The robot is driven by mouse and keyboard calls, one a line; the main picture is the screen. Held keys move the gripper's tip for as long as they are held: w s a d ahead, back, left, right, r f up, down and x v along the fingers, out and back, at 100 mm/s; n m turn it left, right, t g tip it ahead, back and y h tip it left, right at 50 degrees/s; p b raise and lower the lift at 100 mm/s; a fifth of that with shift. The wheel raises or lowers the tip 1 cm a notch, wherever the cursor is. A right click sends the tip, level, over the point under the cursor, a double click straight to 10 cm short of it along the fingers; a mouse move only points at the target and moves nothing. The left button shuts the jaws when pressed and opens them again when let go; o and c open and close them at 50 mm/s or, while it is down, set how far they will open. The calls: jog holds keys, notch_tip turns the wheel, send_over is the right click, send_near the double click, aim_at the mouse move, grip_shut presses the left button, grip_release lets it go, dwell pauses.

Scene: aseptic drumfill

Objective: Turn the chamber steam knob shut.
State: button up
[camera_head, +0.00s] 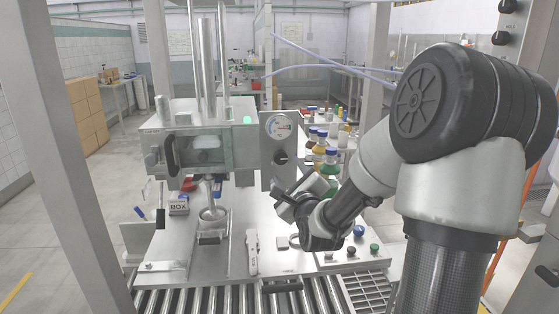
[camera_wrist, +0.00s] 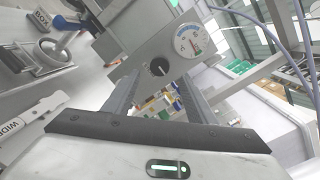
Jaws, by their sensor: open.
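The chamber steam knob (camera_head: 281,157) is a small round dark knob on a grey upright panel (camera_head: 267,180), below a round dial gauge (camera_head: 279,125). In the wrist view the knob (camera_wrist: 160,67) shows in front of my gripper, beside the gauge (camera_wrist: 187,40). Its exact setting is too small to read. My gripper (camera_head: 288,193) is below and slightly right of the knob in the head view, apart from it. In the wrist view its two grey fingers (camera_wrist: 157,90) are spread, with nothing held between them.
A steel chamber (camera_head: 205,150) stands left of the panel. Bottles with coloured caps (camera_head: 329,160) stand behind my gripper. A small box (camera_head: 179,204) and a white handheld tool (camera_head: 252,252) lie on the steel table. A button panel (camera_head: 350,252) is at front right, rollers in front.

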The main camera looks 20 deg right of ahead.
aim_at(281, 159)
jog(key=w, duration=0.3)
jog(key=w+d, duration=0.1)
jog(key=w, duration=0.3)
jog(key=w+d, duration=0.1)
jog(key=w, duration=0.2)
jog(key=shift+w, duration=0.15)
jog(key=c, duration=1.1)
